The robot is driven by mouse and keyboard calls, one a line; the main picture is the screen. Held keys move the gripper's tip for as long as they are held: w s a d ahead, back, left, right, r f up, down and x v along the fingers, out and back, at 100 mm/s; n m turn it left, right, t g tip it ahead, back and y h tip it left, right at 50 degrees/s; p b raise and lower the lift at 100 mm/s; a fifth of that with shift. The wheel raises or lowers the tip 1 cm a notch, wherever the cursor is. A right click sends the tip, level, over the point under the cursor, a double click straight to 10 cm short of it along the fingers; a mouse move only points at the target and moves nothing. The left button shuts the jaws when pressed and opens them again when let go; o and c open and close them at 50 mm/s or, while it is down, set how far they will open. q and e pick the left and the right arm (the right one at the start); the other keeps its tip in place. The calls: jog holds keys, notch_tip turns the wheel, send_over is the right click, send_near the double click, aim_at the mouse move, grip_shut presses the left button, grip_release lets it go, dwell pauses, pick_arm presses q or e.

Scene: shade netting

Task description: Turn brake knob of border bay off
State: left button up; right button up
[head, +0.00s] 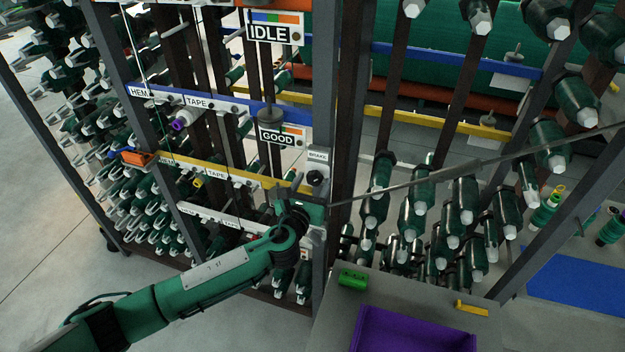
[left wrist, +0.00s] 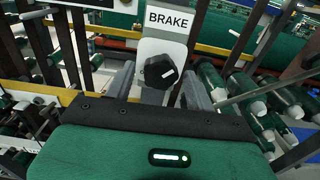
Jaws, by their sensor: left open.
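The brake knob is a dark faceted knob with a light mark on a white plate; it shows in the left wrist view (left wrist: 160,71) and in the head view (head: 315,178). A BRAKE label (left wrist: 168,20) sits above it. In the wrist view the light mark points up to the right. My left gripper (head: 312,198) is just below the plate, facing it. Its fingers are open, one on each side of the knob in the wrist view (left wrist: 157,82); I cannot tell whether they touch it. No border label is readable. My right gripper is out of view.
Label rails in blue (head: 220,103), yellow (head: 235,174) and white (head: 215,215) cross the rack at left. IDLE (head: 273,33) and GOOD (head: 281,136) signs hang there. Several green bobbins stand at right. A purple tray (head: 415,331) and green block (head: 352,279) lie at the front.

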pick_arm(q)
jog(key=shift+w, duration=0.25)
jog(key=c, duration=1)
jog(key=shift+o, duration=0.2)
